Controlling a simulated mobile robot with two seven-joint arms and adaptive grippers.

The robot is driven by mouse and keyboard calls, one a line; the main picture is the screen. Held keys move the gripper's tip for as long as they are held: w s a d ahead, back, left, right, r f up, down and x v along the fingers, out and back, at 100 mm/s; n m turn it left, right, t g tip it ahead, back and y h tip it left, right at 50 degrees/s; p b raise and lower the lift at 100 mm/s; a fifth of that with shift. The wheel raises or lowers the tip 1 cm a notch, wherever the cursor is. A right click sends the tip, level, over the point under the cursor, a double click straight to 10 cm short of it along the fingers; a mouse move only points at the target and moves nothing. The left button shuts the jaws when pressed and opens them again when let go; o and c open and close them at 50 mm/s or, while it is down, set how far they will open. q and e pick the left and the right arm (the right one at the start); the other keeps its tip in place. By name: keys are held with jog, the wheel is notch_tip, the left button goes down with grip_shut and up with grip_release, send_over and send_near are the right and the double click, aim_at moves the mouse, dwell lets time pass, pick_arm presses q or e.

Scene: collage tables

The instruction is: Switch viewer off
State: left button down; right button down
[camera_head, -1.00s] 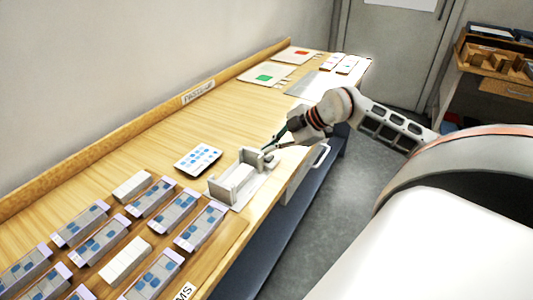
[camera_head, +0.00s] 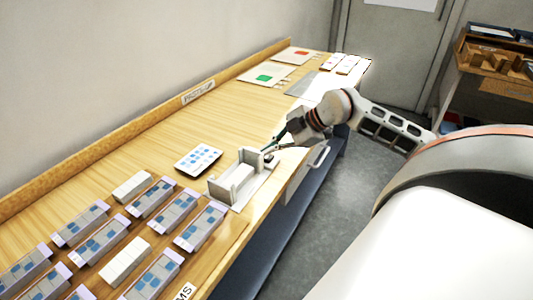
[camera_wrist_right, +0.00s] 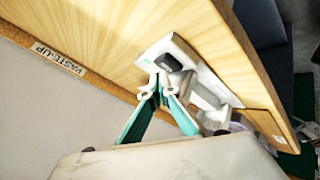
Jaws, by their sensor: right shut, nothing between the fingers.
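The viewer is most likely the pale grey device (camera_head: 235,183) with upright end walls, on the wooden table near its front edge. My right gripper (camera_head: 268,152) is at its far end, angled down. In the right wrist view the gripper (camera_wrist_right: 159,84) has its teal fingers drawn together at the tips with nothing held. The tips are close to a small dark knob or switch (camera_wrist_right: 170,62) on the device's white base (camera_wrist_right: 150,55). I cannot tell whether they touch it, or whether the viewer is on. My left gripper is not in view.
A card with blue marks (camera_head: 198,158) lies beside the device. Several grey-blue blocks (camera_head: 152,197) stand in rows at the near left. Sheets with green (camera_head: 265,77) and red marks lie at the far end. The middle of the table (camera_head: 130,150) is mostly clear.

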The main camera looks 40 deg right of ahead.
jog(key=shift+f, duration=0.25)
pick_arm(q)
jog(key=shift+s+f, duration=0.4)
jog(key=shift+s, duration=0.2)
